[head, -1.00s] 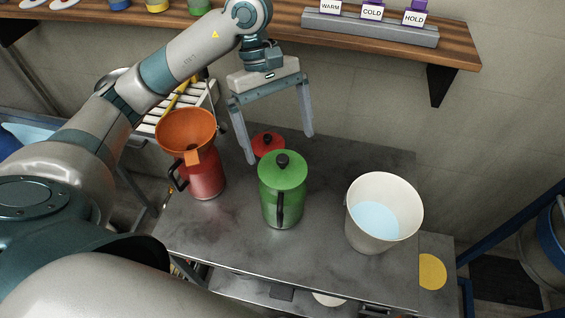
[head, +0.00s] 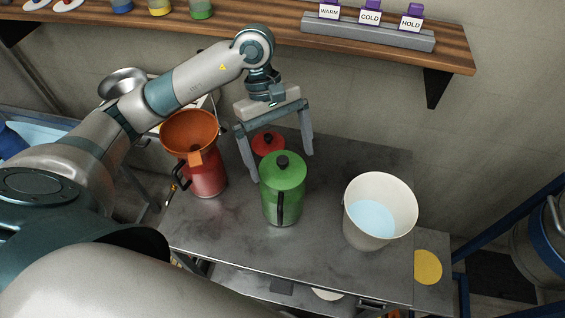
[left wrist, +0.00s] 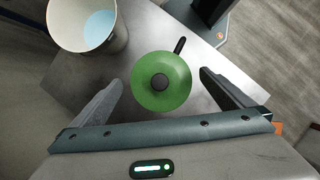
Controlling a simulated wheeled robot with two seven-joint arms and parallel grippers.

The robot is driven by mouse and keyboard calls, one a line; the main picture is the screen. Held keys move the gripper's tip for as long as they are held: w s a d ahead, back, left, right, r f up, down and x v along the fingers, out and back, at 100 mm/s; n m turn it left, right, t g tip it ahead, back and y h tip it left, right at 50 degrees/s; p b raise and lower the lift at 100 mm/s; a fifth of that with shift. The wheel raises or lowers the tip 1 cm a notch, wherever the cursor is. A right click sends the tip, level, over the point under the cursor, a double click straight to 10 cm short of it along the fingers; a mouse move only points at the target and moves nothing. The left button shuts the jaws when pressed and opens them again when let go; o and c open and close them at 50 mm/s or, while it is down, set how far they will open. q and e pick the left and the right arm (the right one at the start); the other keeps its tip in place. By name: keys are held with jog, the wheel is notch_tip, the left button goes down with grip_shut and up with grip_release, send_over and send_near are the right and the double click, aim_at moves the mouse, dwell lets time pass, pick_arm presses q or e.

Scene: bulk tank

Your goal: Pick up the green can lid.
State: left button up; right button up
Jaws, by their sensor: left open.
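The green can lid (head: 283,170) sits on top of the green can (head: 283,205), with a black knob at its centre. The can stands upright on the grey metal table, its black handle facing the front. My left gripper (head: 283,164) is open and empty, its fingers pointing down just behind and around the can's top. In the left wrist view the green lid (left wrist: 160,82) lies ahead of and between the two open fingers (left wrist: 162,88). I cannot tell that either finger touches it. My right gripper is not in view.
A red can with an orange funnel (head: 190,132) stands left of the green can. A red lid (head: 268,144) lies behind it. A white bucket of water (head: 381,205) stands to the right. A wooden shelf (head: 300,38) runs along the wall. The table's front is clear.

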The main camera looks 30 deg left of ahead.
pick_arm(q)
jog(key=shift+x, duration=0.8)
jog(key=c, duration=0.9)
jog(key=shift+r, duration=0.1)
jog(key=shift+r+b, duration=0.3)
jog(key=shift+r, duration=0.15)
notch_tip(320, 180, up, 3)
jog(key=shift+w+f+b, duration=0.1)
jog(key=shift+b, duration=0.8)
jog(key=shift+s+d+r+b, duration=0.6)
jog(key=shift+s+r, duration=0.6)
jog(key=shift+s, duration=0.7)
jog(key=shift+s+d+r+b, duration=0.55)
jog(key=shift+s+r, duration=0.65)
jog(key=shift+s, duration=0.7)
jog(key=shift+s+d+r+b, duration=0.6)
jog(key=shift+s+r, duration=0.6)
jog(key=shift+s, duration=0.7)
